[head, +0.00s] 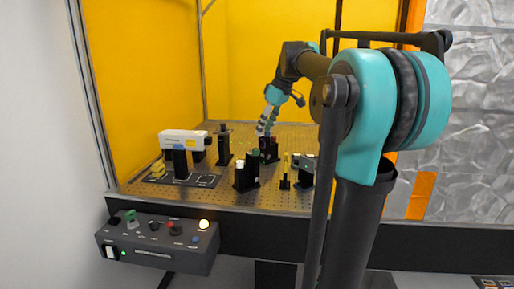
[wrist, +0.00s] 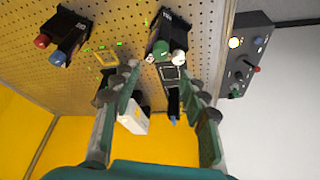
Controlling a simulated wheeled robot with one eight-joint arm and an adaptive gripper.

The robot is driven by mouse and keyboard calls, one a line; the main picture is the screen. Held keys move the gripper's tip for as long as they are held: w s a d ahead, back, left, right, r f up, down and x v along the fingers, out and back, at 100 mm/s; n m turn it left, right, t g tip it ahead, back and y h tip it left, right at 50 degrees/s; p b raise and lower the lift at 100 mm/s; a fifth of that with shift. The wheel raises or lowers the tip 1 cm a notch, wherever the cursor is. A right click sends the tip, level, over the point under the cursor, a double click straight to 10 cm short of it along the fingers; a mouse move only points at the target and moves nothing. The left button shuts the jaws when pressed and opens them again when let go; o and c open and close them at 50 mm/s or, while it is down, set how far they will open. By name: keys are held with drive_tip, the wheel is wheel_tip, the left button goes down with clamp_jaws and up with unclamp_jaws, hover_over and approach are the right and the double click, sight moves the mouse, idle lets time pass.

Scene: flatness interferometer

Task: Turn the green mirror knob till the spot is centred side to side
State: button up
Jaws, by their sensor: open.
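The green knob (wrist: 161,48) sits on a black mirror mount (wrist: 167,22) in the wrist view, beside a white knob (wrist: 179,58). My gripper (wrist: 162,77) is open and empty. Its two fingers are spread, and the green knob shows beyond the tips, between their lines, with no visible contact. In the head view my gripper (head: 262,128) is above the board, close to a rear black mount (head: 268,150) with a red knob. A nearer black mount (head: 246,176) shows a small green part on top. I cannot make out the light spot in either view.
A mount with red and blue knobs (wrist: 61,40) stands at left in the wrist view. A white laser box (head: 184,139) stands at the perforated board's left. A control box (head: 158,241) with a lit lamp is at the front. Yellow panels enclose the back.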

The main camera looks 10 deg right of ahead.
sight(256, 149)
drive_tip(key=x, duration=0.9)
clamp_jaws()
